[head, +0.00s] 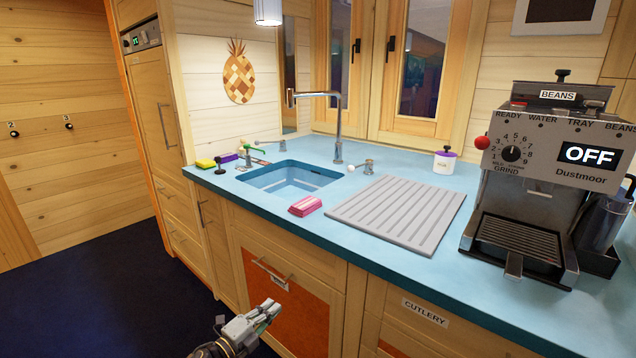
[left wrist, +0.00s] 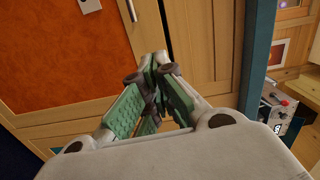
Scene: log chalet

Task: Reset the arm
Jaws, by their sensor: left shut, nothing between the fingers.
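My left gripper (head: 268,308) is low in front of the kitchen cabinets in the head view, below the edge of the blue worktop (head: 390,254). Its fingers are shut with nothing between them. In the left wrist view the green-padded fingers (left wrist: 152,72) meet at their tips in front of the wooden cabinet front (left wrist: 205,45). The gripper appears clear of the worktop and its objects. I cannot tell its exact distance from the cabinet front. My right gripper is in neither view.
A coffee machine (head: 540,180) stands at the right. A drawer handle (head: 270,275) sticks out near my left gripper. Dark floor (head: 110,285) lies open at left.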

